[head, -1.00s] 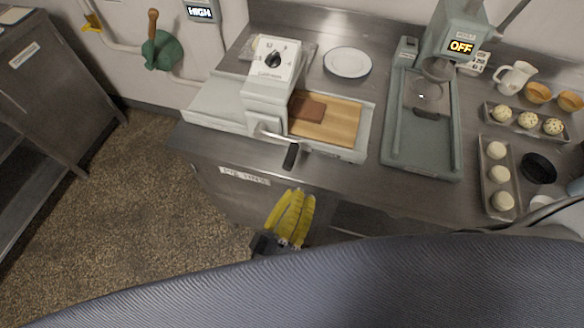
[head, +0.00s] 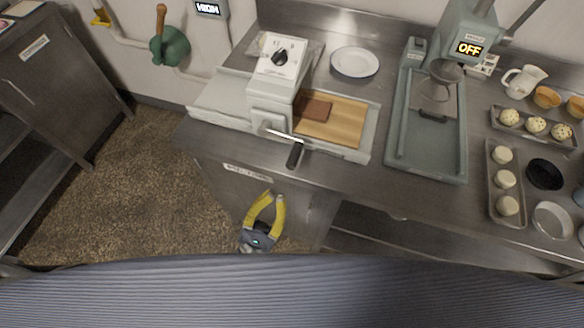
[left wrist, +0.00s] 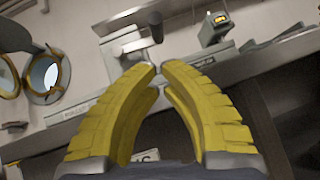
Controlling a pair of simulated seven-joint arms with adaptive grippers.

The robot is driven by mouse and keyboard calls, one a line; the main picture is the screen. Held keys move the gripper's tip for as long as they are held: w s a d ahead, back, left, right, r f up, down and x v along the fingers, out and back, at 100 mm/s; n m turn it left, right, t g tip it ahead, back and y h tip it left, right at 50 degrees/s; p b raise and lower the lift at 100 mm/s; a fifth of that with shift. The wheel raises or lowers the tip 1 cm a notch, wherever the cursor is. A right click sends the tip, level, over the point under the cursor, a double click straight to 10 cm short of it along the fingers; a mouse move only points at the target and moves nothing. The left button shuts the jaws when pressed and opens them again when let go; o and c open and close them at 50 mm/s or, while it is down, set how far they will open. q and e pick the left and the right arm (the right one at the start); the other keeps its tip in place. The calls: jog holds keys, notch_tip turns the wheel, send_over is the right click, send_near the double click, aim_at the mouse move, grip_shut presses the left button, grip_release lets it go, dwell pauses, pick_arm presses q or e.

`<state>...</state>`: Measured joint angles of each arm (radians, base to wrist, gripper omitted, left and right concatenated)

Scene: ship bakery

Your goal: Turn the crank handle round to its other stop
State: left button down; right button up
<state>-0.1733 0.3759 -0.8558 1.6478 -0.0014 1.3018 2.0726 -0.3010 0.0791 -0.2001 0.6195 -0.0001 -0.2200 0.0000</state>
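The crank handle is a metal arm with a black grip (head: 295,154) on the front of the pale grey machine (head: 275,80). It points down and to the right, over the counter's front edge. The black grip also shows in the left wrist view (left wrist: 156,27), beyond the fingers. My left gripper (head: 272,195) has yellow fingers and is in front of the counter, below the crank and apart from it. In the left wrist view its fingertips (left wrist: 159,67) stand a little apart with nothing between them. My right gripper is in neither view.
A wooden board (head: 335,122) lies on the machine's bed. A grey press (head: 430,130) reading OFF stands to its right, with trays of dough balls (head: 505,180) beyond. A white plate (head: 355,62) sits behind. The floor at left is clear.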

pick_arm(q)
jog(key=shift+x, duration=4.9)
